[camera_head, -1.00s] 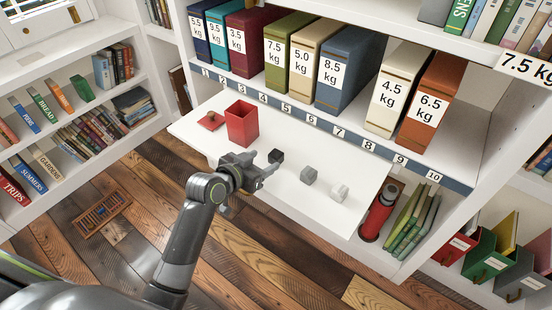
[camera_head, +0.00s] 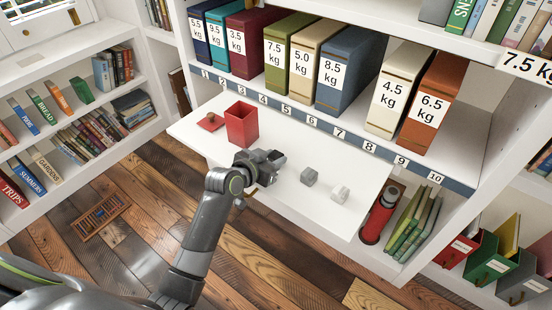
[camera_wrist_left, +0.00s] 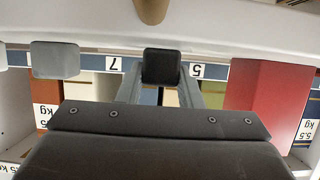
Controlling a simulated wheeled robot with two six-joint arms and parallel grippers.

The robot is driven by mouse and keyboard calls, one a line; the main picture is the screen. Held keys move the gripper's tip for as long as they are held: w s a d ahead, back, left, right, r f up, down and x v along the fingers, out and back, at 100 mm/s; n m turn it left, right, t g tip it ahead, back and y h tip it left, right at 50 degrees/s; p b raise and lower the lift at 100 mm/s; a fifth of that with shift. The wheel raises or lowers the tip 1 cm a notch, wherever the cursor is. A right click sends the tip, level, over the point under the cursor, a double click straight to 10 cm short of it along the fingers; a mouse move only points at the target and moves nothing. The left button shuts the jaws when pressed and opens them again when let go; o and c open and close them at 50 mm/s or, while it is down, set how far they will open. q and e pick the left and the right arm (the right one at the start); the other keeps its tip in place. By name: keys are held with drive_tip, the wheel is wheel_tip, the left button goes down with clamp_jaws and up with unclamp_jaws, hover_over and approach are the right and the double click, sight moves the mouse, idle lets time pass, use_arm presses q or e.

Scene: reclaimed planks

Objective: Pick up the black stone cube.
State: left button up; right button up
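The black stone cube (camera_wrist_left: 161,66) shows in the left wrist view between the tips of my left gripper (camera_wrist_left: 161,72). A finger lies close against each side of it, with almost no gap. In the head view my left gripper (camera_head: 274,158) is low over the white board and hides most or all of the cube. A grey cube (camera_head: 309,176) and a pale cube (camera_head: 340,193) stand to its right. A grey cube also shows in the left wrist view (camera_wrist_left: 55,60). My right gripper is not in view.
An open red box (camera_head: 242,125) and its red lid (camera_head: 211,122) are to the left on the white board (camera_head: 290,207). Behind is a shelf of weight-labelled binders (camera_head: 345,72) above a numbered strip (camera_head: 325,128). A red cylinder (camera_head: 380,213) stands below the right edge.

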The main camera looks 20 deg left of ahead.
use_arm(q)
drive_tip(key=c, duration=0.3)
drive_tip(key=shift+r, duration=0.1)
